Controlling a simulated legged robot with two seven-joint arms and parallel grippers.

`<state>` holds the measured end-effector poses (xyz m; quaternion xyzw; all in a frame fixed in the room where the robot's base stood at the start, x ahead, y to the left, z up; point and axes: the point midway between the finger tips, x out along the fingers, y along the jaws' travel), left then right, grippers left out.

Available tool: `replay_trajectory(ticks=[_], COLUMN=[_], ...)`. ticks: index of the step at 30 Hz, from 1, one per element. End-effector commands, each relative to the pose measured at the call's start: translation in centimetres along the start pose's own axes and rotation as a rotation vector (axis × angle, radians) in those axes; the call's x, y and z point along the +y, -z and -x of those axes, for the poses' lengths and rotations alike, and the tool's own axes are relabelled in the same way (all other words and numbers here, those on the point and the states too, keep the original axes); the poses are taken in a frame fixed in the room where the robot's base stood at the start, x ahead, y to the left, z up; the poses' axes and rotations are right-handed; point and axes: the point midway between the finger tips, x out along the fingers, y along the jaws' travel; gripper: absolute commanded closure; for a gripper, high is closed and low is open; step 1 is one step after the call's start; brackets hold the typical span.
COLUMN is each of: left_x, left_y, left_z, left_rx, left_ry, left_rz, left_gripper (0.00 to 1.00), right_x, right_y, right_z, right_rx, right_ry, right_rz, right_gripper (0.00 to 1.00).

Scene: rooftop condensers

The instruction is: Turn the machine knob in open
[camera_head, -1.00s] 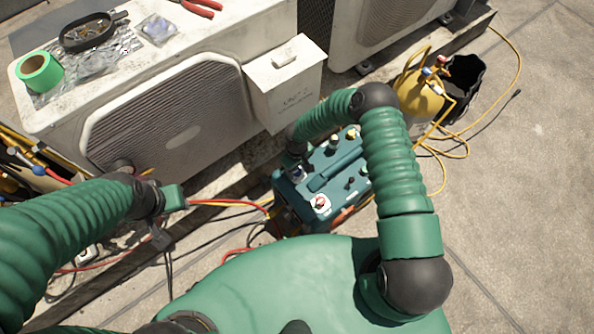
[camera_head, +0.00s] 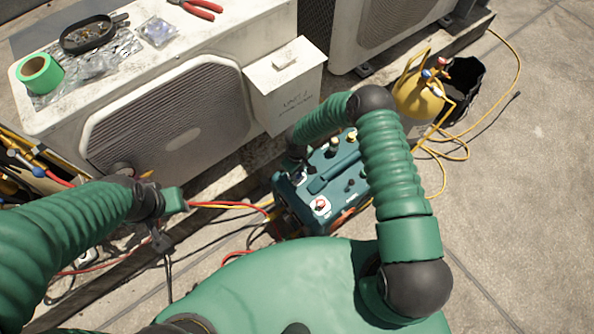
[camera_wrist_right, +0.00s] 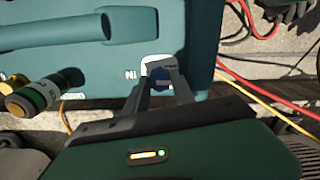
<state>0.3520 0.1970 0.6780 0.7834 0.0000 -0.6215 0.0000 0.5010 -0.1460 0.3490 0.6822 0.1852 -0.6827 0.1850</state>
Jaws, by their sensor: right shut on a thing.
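The teal machine (camera_head: 338,175) stands on the ground beside the condenser, with several knobs and a handle on top. Its blue IN knob (camera_wrist_right: 156,77) sits on a white label and shows upside down in the wrist view. My right gripper (camera_wrist_right: 161,80) has one finger on each side of this knob and is shut on it; the fingers hide part of the knob. In the head view my right gripper (camera_head: 297,170) is at the machine's upper left corner, mostly hidden by my wrist. A red knob (camera_head: 320,204) is nearer me. My left gripper (camera_head: 172,199) is away from the machine; its fingers are unclear.
A white condenser (camera_head: 165,120) with a box (camera_head: 285,88) stands behind the machine. Red and yellow hoses (camera_head: 228,206) run in from the left. A yellow cylinder (camera_head: 418,100) and black bucket (camera_head: 462,80) stand to the right.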

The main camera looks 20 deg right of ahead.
Motion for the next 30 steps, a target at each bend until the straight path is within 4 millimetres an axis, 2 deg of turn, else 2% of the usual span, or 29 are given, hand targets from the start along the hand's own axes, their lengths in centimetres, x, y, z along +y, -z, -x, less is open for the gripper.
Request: replay_trajectory(ticks=[9,10,15,25,28,30], left_x=[0.0,0.0,0.0,0.0,0.0,0.0], left_y=[0.0,0.0,0.0,0.1,0.2,0.4], left_z=[0.0,0.0,0.0,0.3,1.0,1.7], left_rx=[0.0,0.0,0.0,0.0,0.0,0.0], left_ry=[0.0,0.0,0.0,0.0,0.0,0.0], left_rz=[0.0,0.0,0.0,0.0,0.0,0.0], left_gripper=[0.64,0.64,0.64,0.64,0.64,0.64], right_x=[0.1,0.1,0.1,0.1,0.1,0.1], right_y=[0.1,0.1,0.0,0.1,0.1,0.2], right_z=[0.1,0.1,0.1,0.6,2.3,4.1], right_rx=[0.001,0.001,0.001,0.001,0.003,0.004], right_ry=[-0.002,-0.002,-0.002,-0.001,-0.002,-0.003], right_rz=[0.035,0.035,0.034,0.034,0.034,0.035], right_gripper=[1.0,0.68,0.48,0.48,0.48,0.48])
